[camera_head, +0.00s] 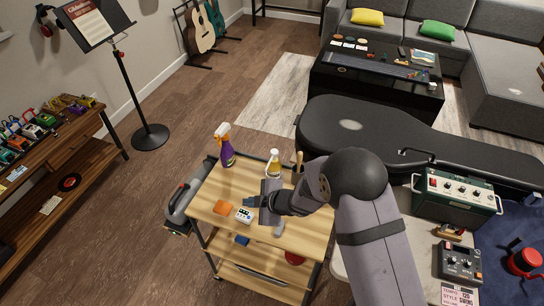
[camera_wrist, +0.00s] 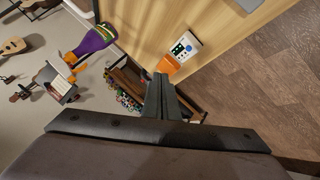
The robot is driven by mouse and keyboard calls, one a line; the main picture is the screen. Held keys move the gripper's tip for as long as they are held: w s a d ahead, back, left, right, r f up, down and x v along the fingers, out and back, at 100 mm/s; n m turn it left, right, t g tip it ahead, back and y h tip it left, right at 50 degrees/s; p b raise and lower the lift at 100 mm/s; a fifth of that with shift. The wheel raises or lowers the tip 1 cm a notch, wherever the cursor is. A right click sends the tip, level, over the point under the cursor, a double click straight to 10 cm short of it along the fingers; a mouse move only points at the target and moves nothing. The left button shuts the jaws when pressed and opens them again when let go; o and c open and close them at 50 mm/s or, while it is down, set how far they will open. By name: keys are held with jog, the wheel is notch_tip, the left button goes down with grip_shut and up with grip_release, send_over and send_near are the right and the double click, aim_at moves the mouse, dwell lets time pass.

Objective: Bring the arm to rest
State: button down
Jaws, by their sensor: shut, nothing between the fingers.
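My gripper (camera_head: 251,202) reaches in from the right over the top of the wooden cart (camera_head: 215,190) in the head view. In the wrist view the two dark fingers of my gripper (camera_wrist: 161,82) lie together, shut and empty. A white device with small knobs (camera_head: 243,216) lies on the cart just below the fingertips in the head view; it also shows in the wrist view (camera_wrist: 186,46). An orange block (camera_head: 223,208) lies beside it. My forearm hides part of the cart's right side.
A purple spray bottle (camera_head: 227,150) and a yellow bottle (camera_head: 273,164) stand at the cart's back. A black guitar case (camera_head: 350,125) lies behind my arm. A green amplifier (camera_head: 455,195) stands to the right. Open floor (camera_head: 120,215) lies left of the cart.

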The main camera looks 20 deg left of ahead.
jog(key=w+d+r+m+t+h, duration=0.1)
jog(key=w+d+r+m+h, duration=0.2)
jog(key=d, duration=0.6)
jog(key=w+d+r+m+t+h, duration=0.1)
jog(key=d+r+m+h, duration=0.15)
jog(key=d+m, duration=0.45)
jog(key=w+d+r+m+t+h, duration=0.1)
jog(key=w+d+r+m+h, duration=0.15)
jog(key=d, duration=0.85)
jog(key=s+d+r+m+g+h, duration=0.1)
jog(key=s+d+r+m+g, duration=0.15)
jog(key=s+d, duration=0.35)
jog(key=s+d+r+m+g, duration=0.1)
jog(key=s+d+m, duration=0.2)
jog(key=s+d, duration=0.25)
jog(key=s+d+r+m+g, duration=0.1)
jog(key=s+m, duration=0.4)
jog(key=s, duration=0.6)
jog(key=shift+d+r+g, duration=0.35)
jog(key=shift+d+g, duration=0.3)
jog(key=shift+d, duration=0.05)
